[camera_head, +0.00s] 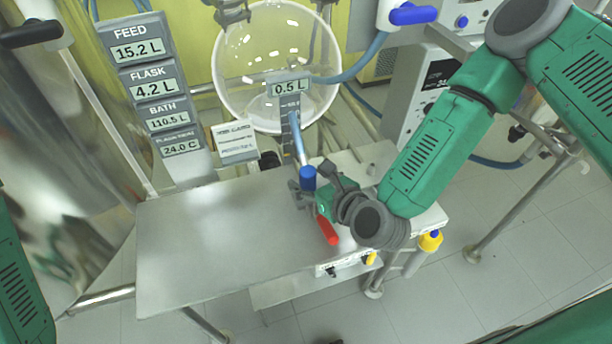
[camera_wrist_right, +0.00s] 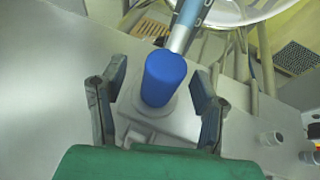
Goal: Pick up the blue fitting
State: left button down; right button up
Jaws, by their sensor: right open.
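The blue fitting (camera_head: 308,178) is a short blue cylinder at the back edge of the grey bench, below the flask. In the right wrist view the blue fitting (camera_wrist_right: 164,80) rises from a grey base, with a silver-blue tube behind its top. My right gripper (camera_head: 316,184) is right at the fitting. In the wrist view its two fingers (camera_wrist_right: 160,92) stand open, one on each side of the fitting, with visible gaps. My left gripper is outside the views; only a bit of my left arm shows at the left edge.
A red handle (camera_head: 327,230) lies just in front of my right gripper. A round glass flask (camera_head: 262,60) hangs behind the bench. The left part of the grey bench (camera_head: 210,230) is clear. A display column (camera_head: 150,85) stands at the back left.

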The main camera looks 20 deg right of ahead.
jog(key=shift+x, duration=0.95)
jog(key=shift+d, duration=0.25)
jog(key=shift+c, duration=1.3)
grip_shut()
jog(key=shift+a, duration=0.1)
